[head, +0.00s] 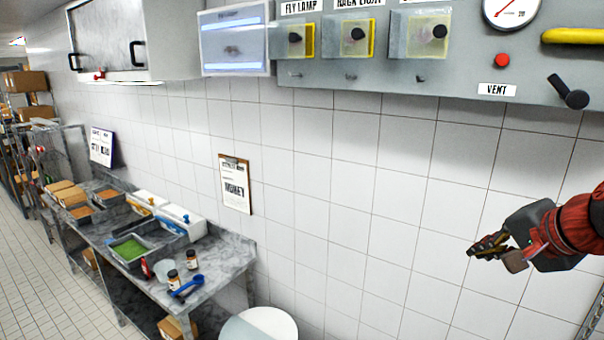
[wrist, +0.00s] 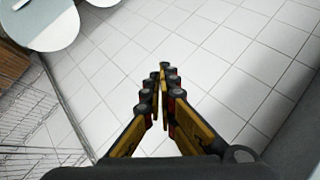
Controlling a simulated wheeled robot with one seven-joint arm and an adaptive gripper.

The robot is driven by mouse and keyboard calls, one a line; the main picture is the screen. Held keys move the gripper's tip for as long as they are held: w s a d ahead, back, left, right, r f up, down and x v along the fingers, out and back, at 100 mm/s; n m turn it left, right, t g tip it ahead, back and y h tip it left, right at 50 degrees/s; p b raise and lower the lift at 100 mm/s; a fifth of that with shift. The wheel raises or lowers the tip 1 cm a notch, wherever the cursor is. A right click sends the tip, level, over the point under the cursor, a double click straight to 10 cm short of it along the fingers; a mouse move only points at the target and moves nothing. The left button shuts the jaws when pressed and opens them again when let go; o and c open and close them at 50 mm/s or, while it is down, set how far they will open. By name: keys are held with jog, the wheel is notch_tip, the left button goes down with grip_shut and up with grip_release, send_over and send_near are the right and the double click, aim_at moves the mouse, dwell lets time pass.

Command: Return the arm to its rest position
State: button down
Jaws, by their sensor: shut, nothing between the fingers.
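My gripper (head: 477,249) is at the right side of the head view, in front of the white tiled wall (head: 340,190), on the end of my red and dark arm (head: 585,222). In the wrist view the yellow and black fingers of my gripper (wrist: 160,82) meet at their tips. They are shut with nothing between them.
A grey control panel (head: 450,80) with switches, a gauge and a yellow handle hangs above my gripper. A marble counter (head: 215,270) with trays and jars stands at left. A round white top (head: 262,325) is at the bottom. A wire rack (wrist: 30,115) shows in the wrist view.

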jog(key=s+a+f+n+g+b, duration=0.1)
jog(key=s+a+f+n+b, duration=0.3)
jog(key=f, duration=0.9)
jog(key=s+a+f+n+g+b, duration=0.1)
jog(key=s+a+f+n+b, duration=0.3)
jog(key=f, duration=1)
jog(key=s+a+f+n+g+b, duration=0.2)
jog(key=s+a+f+n+b, duration=0.2)
jog(key=s+a+f+b, duration=0.3)
jog(key=shift+s+f+h+b, duration=0.3)
jog(key=shift+s+f+b, duration=1.65)
jog(key=shift+f, duration=1.3)
jog(key=c, duration=2.6)
grip_release()
